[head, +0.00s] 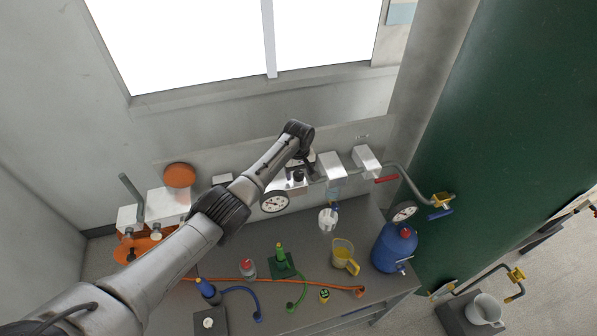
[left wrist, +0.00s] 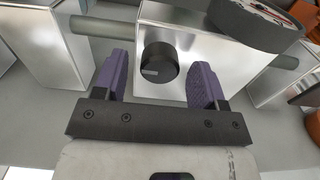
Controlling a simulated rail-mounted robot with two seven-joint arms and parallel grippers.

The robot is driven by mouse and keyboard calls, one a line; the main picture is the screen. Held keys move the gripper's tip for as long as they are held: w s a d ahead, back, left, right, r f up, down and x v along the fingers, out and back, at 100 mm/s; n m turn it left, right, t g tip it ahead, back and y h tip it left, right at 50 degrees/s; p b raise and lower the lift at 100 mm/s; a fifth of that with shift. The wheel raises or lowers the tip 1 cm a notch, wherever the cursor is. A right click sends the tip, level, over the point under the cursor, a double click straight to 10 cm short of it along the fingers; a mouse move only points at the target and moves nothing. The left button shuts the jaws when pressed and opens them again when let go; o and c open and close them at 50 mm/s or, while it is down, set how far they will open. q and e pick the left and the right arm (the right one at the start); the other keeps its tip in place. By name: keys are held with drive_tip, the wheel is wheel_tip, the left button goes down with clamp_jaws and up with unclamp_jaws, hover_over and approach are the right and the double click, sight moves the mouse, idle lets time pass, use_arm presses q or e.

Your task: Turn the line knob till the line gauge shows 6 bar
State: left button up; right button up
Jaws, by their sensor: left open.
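The line knob is a black round knob (left wrist: 160,62) with a pale mark, on the front of a shiny metal box (left wrist: 183,25). In the head view the knob (head: 298,176) shows just below my left gripper (head: 304,162). In the left wrist view the purple fingers of my left gripper (left wrist: 160,72) are open, one on each side of the knob, with a gap on both sides. I cannot tell how deep they reach. The line gauge (head: 274,201) is a white dial left of the knob; its reading is too small to tell. My right gripper is not in view.
A pipe (left wrist: 100,27) runs through the metal boxes along the wall. An orange hose (head: 320,285) crosses the bench.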

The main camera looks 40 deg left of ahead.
use_arm(q)
drive_tip(key=shift+f, duration=0.15)
drive_tip(key=shift+c, duration=0.4)
drive_tip(key=c, duration=0.8)
drive_tip(key=shift+c, duration=0.2)
